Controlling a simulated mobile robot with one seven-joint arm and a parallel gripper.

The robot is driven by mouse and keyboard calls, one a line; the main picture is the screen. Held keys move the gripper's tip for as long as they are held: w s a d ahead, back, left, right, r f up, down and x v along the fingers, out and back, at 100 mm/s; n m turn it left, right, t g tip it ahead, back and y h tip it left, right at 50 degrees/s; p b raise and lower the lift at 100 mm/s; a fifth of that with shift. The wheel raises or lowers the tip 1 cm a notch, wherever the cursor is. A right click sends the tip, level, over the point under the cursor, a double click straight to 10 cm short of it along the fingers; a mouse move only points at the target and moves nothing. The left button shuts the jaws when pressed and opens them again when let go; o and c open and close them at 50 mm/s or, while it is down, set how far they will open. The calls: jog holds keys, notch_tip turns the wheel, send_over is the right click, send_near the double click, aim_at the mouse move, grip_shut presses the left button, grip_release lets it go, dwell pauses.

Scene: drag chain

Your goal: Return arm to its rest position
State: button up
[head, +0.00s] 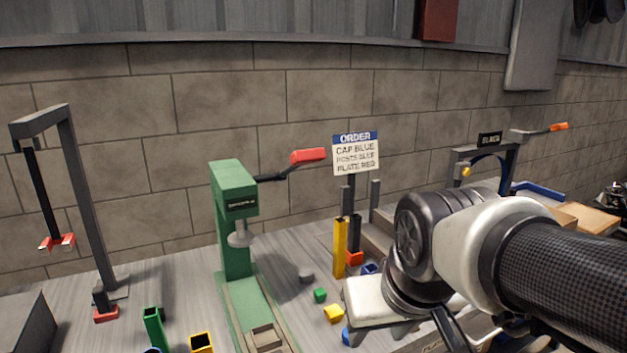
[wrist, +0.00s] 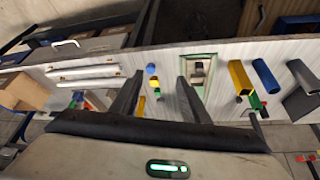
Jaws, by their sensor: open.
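My arm reaches in from the right of the head view, with my gripper (head: 400,335) low over the workbench. In the wrist view my gripper (wrist: 158,92) has its two dark fingers spread apart with nothing held between them. Bench top, a green press base and small coloured blocks show beyond the fingers. My arm hides part of the bench's right side in the head view.
A green press (head: 234,215) with a red-handled lever stands at centre. A grey gantry frame (head: 78,190) is at left. An order sign (head: 356,155) stands behind a yellow post (head: 340,248). Loose blocks, including a green cube (head: 320,295), lie nearby. A block wall is behind.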

jog(key=s+d+m, duration=0.2)
jog(key=s+d, duration=0.3)
notch_tip(320, 180, up, 18)
jog(key=p, duration=1.7)
jog(key=shift+h, duration=0.4)
jog(key=shift+f, duration=0.1)
